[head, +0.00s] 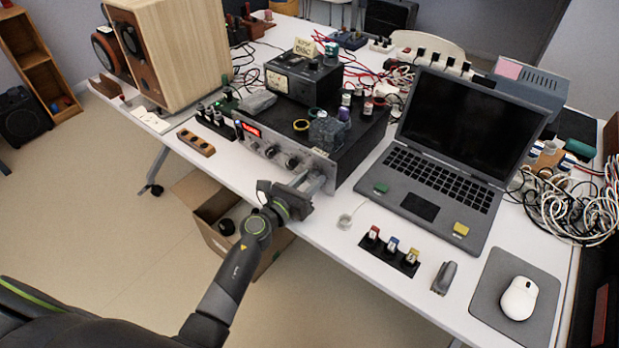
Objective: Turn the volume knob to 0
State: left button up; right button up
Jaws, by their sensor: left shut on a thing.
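The amplifier (345,150) is a black box with a silver front panel and a red lit display (252,130), near the table's front edge. Several round knobs (292,162) line its front. My left gripper (314,182) reaches up from below to the right end of this panel. Its fingers are shut on a knob there, which appears to be the volume knob; the fingers hide it, so its pointer and setting cannot be read. My right gripper is not in view.
An open laptop (440,165) stands right of the amplifier, with a small rack of colored plugs (390,252) and a mouse (519,298) in front. A wooden speaker (175,50) stands left. An open cardboard box (205,205) is on the floor below the gripper.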

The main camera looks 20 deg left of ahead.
pick_arm(q)
jog(key=n+p, duration=0.2)
jog(key=n, duration=0.4)
jog(key=shift+a+p, duration=0.1)
jog(key=shift+p, duration=0.2)
jog(key=n+p, duration=0.1)
jog(key=n, duration=0.3)
jog(key=shift+p, duration=0.35)
jog(key=shift+f+n+p, duration=0.1)
jog(key=shift+n+p, duration=0.2)
jog(key=shift+n, duration=0.9)
jog(key=o, duration=1)
jog(key=shift+a, duration=0.1)
jog(key=shift+c, duration=0.2)
jog(key=v, duration=1.7)
jog(key=shift+s+b, duration=0.2)
jog(key=shift+b, duration=0.15)
